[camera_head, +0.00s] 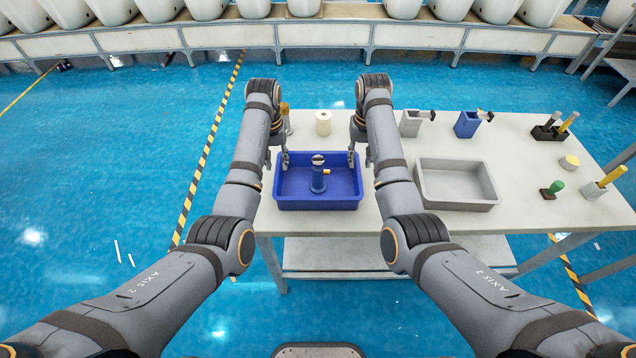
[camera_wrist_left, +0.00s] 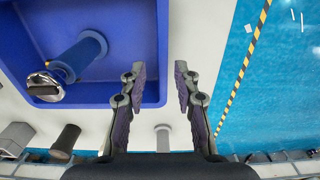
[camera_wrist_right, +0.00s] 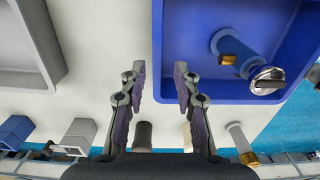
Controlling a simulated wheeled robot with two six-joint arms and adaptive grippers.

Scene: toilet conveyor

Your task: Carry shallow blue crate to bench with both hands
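The shallow blue crate (camera_head: 318,203) rests on the pale bench (camera_head: 530,214), near its left end. A blue cylindrical fitting with a metal top and a yellow side part (camera_head: 318,178) stands inside it. My left gripper (camera_head: 285,160) is at the crate's left wall; in the left wrist view its open fingers (camera_wrist_left: 163,75) lie either side of the crate's rim (camera_wrist_left: 162,45). My right gripper (camera_head: 360,160) is at the right wall; in the right wrist view its open fingers (camera_wrist_right: 160,75) lie either side of the rim (camera_wrist_right: 157,40). Both show a gap; contact with the walls cannot be told.
A grey crate (camera_head: 455,203) sits right of the blue one. A white roll (camera_head: 323,122), a grey holder (camera_head: 411,123), a blue holder (camera_head: 467,124) and a black caddy (camera_head: 548,133) stand along the back. A green-topped tool (camera_head: 553,189) is at right. Blue floor lies left.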

